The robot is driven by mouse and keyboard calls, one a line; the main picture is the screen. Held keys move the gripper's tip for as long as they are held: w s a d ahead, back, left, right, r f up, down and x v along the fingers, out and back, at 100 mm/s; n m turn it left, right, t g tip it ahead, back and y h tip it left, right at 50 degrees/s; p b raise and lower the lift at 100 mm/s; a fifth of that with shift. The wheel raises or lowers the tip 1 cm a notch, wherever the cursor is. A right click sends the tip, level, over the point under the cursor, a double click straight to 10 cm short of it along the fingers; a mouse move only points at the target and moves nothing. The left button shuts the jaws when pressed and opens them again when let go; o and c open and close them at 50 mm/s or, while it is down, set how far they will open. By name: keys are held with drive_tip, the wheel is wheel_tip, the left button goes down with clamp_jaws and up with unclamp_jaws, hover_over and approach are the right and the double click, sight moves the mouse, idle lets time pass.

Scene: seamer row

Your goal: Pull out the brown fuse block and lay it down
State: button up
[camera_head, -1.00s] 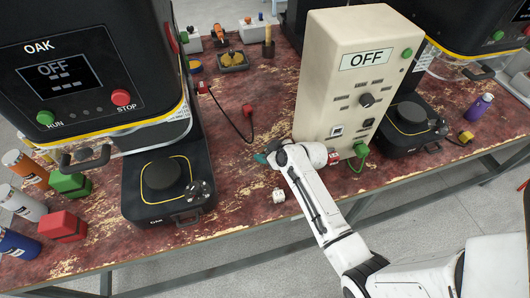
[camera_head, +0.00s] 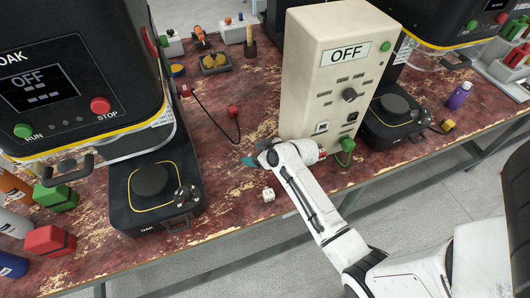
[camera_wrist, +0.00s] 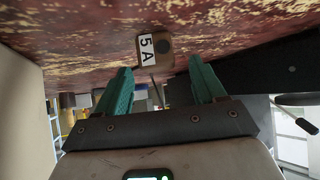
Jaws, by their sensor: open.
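My gripper (camera_head: 250,162) is low over the bench, in front of the cream cabinet's left corner, with its teal fingers pointing left. In the wrist view my gripper (camera_wrist: 157,88) is open, with nothing between the fingertips. A brownish block (camera_wrist: 163,62) with a white "5 A" label and a dark round spot shows beyond the fingertips, roughly in line with the gap. It appears against the worn red bench top, apart from the fingers. I cannot make this block out in the head view. Whether it is seated in anything cannot be told.
A cream cabinet (camera_head: 318,80) reading OFF stands beside my gripper, with a green plug (camera_head: 346,145) low on its front. A small white cube (camera_head: 268,195) lies nearer the bench edge. The black OAK machine (camera_head: 135,215) stands left. A red connector (camera_head: 233,110) on a cable lies behind.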

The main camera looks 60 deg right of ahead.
drive_tip(key=v, duration=0.9)
drive_tip(key=shift+s+r, duration=0.1)
drive_tip(key=s+a+g, duration=0.1)
drive_tip(key=s+a, duration=0.1)
drive_tip(key=s+a+f+g, duration=0.1)
drive_tip(key=a, duration=0.1)
drive_tip(key=s+a+f+g, duration=0.1)
drive_tip(key=s+a, duration=0.1)
drive_tip(key=a, duration=0.1)
drive_tip(key=shift+s+a+n+g+y, duration=0.1)
drive_tip(key=shift+s+n+g+y, duration=0.2)
drive_tip(key=shift+s+y, duration=0.1)
drive_tip(key=s+a+r+g, duration=0.1)
drive_tip(key=s+a+g, duration=0.4)
drive_tip(key=s, duration=0.6)
drive_tip(key=a, duration=0.2)
drive_tip(key=shift+s+a+r+m+h, duration=0.2)
drive_tip(key=shift+s+a+m+h, duration=0.05)
drive_tip(key=shift+a+m+h, duration=0.15)
idle(0.4)
